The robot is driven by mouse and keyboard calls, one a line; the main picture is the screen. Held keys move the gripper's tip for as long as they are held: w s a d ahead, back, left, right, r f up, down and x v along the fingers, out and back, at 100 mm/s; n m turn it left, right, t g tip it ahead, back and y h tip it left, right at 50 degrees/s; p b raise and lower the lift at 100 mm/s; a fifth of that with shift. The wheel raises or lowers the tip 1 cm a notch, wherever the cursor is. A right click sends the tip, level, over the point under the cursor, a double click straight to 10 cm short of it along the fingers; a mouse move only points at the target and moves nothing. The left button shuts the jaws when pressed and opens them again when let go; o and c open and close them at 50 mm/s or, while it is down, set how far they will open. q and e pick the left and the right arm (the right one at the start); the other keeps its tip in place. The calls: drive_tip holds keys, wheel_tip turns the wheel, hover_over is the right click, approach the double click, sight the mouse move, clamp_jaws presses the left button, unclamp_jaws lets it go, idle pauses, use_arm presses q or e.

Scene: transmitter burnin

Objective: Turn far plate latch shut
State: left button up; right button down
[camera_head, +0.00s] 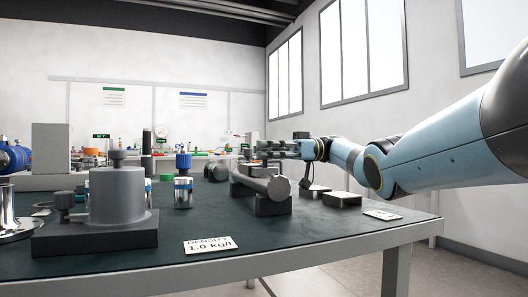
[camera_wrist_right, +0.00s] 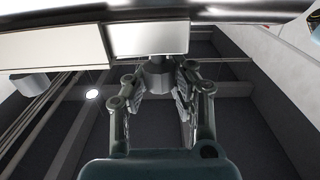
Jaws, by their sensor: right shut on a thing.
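My right gripper (camera_head: 272,148) reaches in from the right over the far right part of the dark bench. In the right wrist view my right gripper (camera_wrist_right: 163,78) has its two fingers shut on a short grey cylindrical knob (camera_wrist_right: 156,72). The knob joins a pale rectangular block (camera_wrist_right: 148,38) at the top of that view. I cannot tell from its shape whether this knob is the far plate latch. In the head view the gripped part is too small to make out. My left gripper is not in view.
A grey horizontal cylinder (camera_head: 270,184) on dark blocks lies on the bench just below my right gripper. A large grey cylindrical housing (camera_head: 117,196) stands at the front left. A density card (camera_head: 210,245) lies at the front edge. Bare bench top (camera_head: 300,228) shows at the front right.

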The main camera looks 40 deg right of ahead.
drive_tip(key=shift+d+r, duration=0.15)
drive_tip(key=shift+r, duration=0.3)
idle(0.5)
drive_tip(key=c, duration=1.3)
unclamp_jaws()
drive_tip(key=shift+c, duration=0.2)
drive_tip(key=shift+o, duration=1.1)
drive_tip(key=shift+f, duration=0.15)
drive_tip(key=shift+o, duration=0.3)
drive_tip(key=shift+f, duration=0.1)
wheel_tip(320, 180, up, 10)
